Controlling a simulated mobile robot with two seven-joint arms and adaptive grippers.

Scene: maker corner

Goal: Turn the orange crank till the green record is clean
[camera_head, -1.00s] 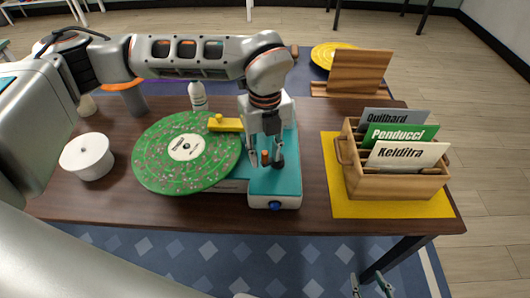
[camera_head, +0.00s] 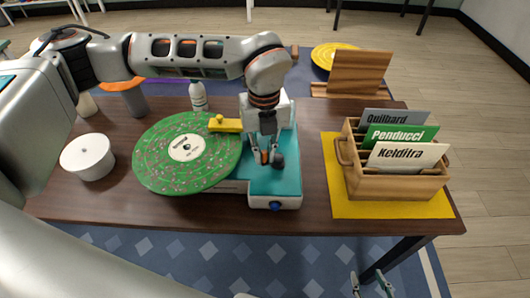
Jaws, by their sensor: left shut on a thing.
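The green record (camera_head: 165,168) lies flat on the teal-and-white cleaning machine (camera_head: 284,182). Pinkish-brown specks dot its surface around the white label (camera_head: 187,148). A yellow arm (camera_head: 226,125) reaches over its right edge. My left gripper (camera_head: 265,160) points down over the machine's teal top, shut on the orange crank (camera_head: 264,157); its fingers hide most of the crank. A dark round knob (camera_head: 278,161) is just right of the fingers. My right gripper (camera_head: 370,284) is at the bottom edge, low in front of the table, its fingers apart and empty.
A wooden crate (camera_head: 395,187) with several record sleeves stands on a yellow mat (camera_head: 343,207) at right. A white round tub (camera_head: 87,157) is at left, a white bottle (camera_head: 198,97) behind the record. A yellow record (camera_head: 325,54) and wooden stand (camera_head: 358,75) are behind.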

